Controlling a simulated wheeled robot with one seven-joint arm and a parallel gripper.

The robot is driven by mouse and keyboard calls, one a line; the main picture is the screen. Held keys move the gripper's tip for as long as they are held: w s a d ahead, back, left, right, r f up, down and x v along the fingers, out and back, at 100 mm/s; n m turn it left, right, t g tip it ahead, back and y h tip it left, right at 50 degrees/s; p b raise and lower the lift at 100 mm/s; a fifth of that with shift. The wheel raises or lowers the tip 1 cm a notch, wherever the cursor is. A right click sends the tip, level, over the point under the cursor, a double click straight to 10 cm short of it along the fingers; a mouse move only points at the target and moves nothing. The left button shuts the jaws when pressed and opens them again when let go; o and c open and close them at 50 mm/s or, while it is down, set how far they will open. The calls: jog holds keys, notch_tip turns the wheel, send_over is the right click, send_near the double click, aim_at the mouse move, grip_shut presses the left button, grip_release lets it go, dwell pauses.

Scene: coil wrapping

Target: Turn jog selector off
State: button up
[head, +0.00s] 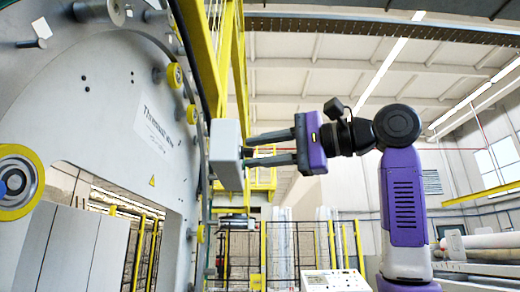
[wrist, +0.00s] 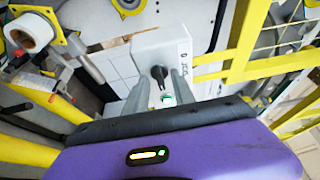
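The jog selector is a black knob (wrist: 159,74) on the face of a pale grey control box (wrist: 150,48). In the head view the box (head: 227,152) is fixed at the edge of the large grey machine, and the dark knob shows only in part between my fingers. My gripper (head: 247,151) is level in front of the box face, fingers pointing left. It is open, one finger above and one below the knob. In the wrist view its fingers (wrist: 160,78) lie to either side of the knob; contact is not clear. A small green spot (wrist: 167,98) shows below the knob.
The machine's big ring plate (head: 110,110) with yellow rollers (head: 174,76) stands left of the box. A yellow frame (head: 212,50) rises behind it. Yellow fencing (head: 290,245) and a control desk (head: 335,280) are low down. The air around my arm looks clear.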

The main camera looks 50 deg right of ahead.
jog(key=shift+c, duration=0.4)
grip_shut()
jog(key=shift+f, duration=0.1)
jog(key=n+b, duration=0.1)
jog(key=n+t+b, duration=0.1)
jog(key=n, duration=0.1)
jog(key=shift+f+n+y, duration=0.3)
jog(key=shift+y, duration=0.1)
jog(key=n+t+y+b, duration=0.1)
jog(key=n, duration=0.3)
jog(key=shift+b, duration=0.4)
jog(key=n+g+y, duration=0.1)
jog(key=n+y, duration=0.1)
jog(key=n, duration=0.3)
jog(key=n+g+y, duration=0.1)
jog(key=n+y, duration=0.1)
jog(key=n, duration=0.3)
jog(key=n+y, duration=0.3)
jog(key=n, duration=0.1)
jog(key=shift+w+d+f+n+g+p, duration=0.1)
jog(key=shift+w+d+n+g+p, duration=0.2)
jog(key=shift+n+g, duration=0.1)
